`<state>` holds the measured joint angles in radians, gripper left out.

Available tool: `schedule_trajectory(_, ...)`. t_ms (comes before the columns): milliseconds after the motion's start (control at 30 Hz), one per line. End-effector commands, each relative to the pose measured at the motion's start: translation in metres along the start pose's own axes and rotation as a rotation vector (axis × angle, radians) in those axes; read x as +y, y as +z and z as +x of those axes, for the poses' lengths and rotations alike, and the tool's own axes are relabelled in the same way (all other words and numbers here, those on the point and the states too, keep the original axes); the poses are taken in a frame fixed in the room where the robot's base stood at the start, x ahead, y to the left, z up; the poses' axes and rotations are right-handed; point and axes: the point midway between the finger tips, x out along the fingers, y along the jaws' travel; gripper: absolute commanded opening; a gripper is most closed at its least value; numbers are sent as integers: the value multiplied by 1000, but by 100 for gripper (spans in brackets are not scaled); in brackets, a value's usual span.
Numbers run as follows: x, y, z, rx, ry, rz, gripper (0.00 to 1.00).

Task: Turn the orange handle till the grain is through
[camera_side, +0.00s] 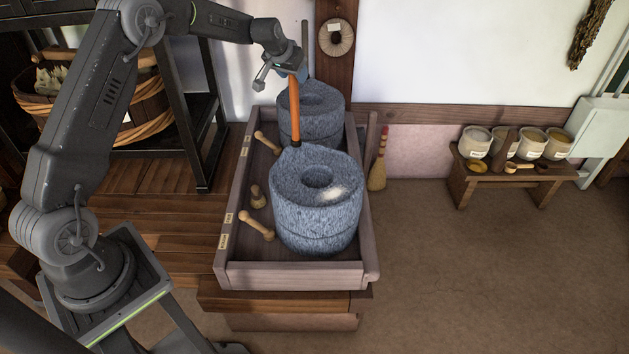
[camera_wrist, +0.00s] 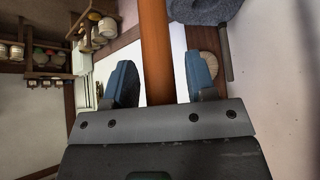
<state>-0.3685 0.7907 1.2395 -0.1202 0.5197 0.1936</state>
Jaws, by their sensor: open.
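The orange handle (camera_side: 295,112) stands upright at the back edge of the front grey stone quern (camera_side: 316,205). Its lower end meets a dark fitting on the stone. My gripper (camera_side: 278,70) is at the handle's top end, with its jaws apart. In the wrist view the orange handle (camera_wrist: 155,50) runs between the two blue fingers of my gripper (camera_wrist: 160,72), with a gap visible on the right finger's side. The quern has a round hollow in its top. A pale patch shows beside the hollow; I cannot tell whether it is grain or shine.
A second quern (camera_side: 312,115) stands behind, in the same wooden tray (camera_side: 290,275). Wooden pestle-like tools (camera_side: 257,226) lie along the tray's left side. A bench (camera_side: 490,172) with pots is farther right; the floor between is clear.

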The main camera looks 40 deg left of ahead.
Motion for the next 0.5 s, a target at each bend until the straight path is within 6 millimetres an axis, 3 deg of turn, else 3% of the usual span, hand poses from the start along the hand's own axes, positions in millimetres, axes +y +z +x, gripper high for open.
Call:
schedule_trajectory(167, 0, -3, -3, 3, 0, 0, 51)
schedule_trajectory(500, 0, -21, -30, 4, 0, 0, 51)
